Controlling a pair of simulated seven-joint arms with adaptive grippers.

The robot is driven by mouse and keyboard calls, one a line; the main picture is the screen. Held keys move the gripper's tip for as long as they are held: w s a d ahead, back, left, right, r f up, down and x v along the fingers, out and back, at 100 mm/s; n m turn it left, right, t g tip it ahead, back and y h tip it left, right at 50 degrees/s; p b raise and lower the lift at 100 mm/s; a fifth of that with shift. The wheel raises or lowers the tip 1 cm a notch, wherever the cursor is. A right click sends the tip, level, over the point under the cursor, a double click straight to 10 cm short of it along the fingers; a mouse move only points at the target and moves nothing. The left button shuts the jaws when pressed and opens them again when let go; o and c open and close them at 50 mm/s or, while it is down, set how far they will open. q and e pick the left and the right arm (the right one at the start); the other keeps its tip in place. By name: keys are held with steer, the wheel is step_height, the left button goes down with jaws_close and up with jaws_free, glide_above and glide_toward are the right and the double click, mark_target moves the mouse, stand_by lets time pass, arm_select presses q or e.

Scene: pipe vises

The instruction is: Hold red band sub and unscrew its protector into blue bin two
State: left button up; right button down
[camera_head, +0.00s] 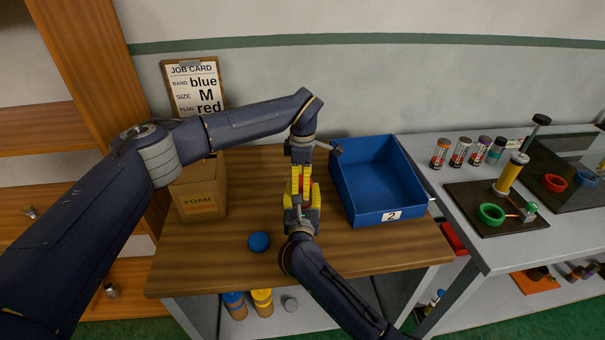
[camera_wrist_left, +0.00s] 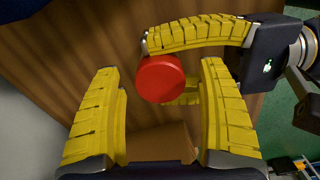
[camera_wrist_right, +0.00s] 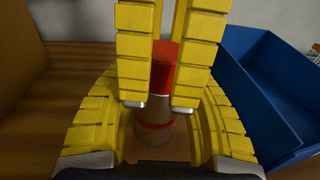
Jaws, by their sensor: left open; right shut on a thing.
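My right gripper (camera_head: 302,196) is shut on the sub (camera_wrist_right: 155,118), a metallic body with a red band, held above the wooden table. The sub's red protector (camera_wrist_right: 165,65) shows at its far end in the right wrist view and as a round red cap (camera_wrist_left: 160,78) in the left wrist view. My left gripper (camera_head: 301,170) is open, its fingers on either side of the protector, with clear gaps in the left wrist view. The fingers hide the sub in the head view. Blue bin two (camera_head: 347,197), labelled 2, stands just to the right and looks empty.
A blue round cap (camera_head: 259,242) lies on the table (camera_head: 230,270). Several capped tubes (camera_head: 460,152) and a pipe vise (camera_head: 508,185) are on the right bench.

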arm_select(q)
steer(key=shift+f, duration=0.45)
steer(key=c, duration=1.4)
steer(key=o, duration=1.1)
steer(key=shift+o, duration=0.2)
steer(key=shift+r, duration=0.15)
